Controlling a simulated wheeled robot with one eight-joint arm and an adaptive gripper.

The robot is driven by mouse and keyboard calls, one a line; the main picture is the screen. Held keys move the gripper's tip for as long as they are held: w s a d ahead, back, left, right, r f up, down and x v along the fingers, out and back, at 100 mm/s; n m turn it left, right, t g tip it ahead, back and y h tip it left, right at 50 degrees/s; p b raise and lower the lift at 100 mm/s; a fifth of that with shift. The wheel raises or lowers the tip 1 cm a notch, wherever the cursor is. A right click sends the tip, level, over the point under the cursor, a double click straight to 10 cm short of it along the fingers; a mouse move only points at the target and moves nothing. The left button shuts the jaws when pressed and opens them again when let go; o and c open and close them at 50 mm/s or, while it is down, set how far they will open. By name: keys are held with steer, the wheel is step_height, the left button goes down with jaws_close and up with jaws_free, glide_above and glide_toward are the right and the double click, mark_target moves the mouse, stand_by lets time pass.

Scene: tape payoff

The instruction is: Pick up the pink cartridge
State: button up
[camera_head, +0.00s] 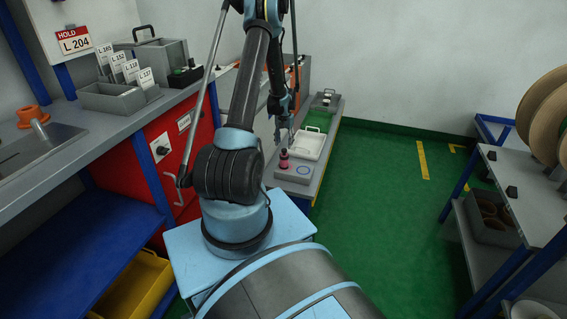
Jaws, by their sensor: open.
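The pink cartridge (284,159) is a small upright pinkish-red cylinder with a darker top. It stands on a grey block (298,174) at the near end of a low bench, left of a round blue-ringed mark. My gripper (283,134) hangs just above the cartridge, pointing down, with its jaws open and nothing visible between them. It is small in the picture, so I cannot tell exactly how far it is from the cartridge's top.
A white tray (308,146) lies just behind the block on the low bench. A grey workbench (100,125) with card holders stands at left, over a red cabinet (170,150). A shelf with reels (545,110) is at right. Green floor between is free.

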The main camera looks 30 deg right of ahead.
mark_target(284, 149)
steer(key=shift+s+a+f, duration=0.15)
steer(key=shift+f, duration=2.1)
jaws_close()
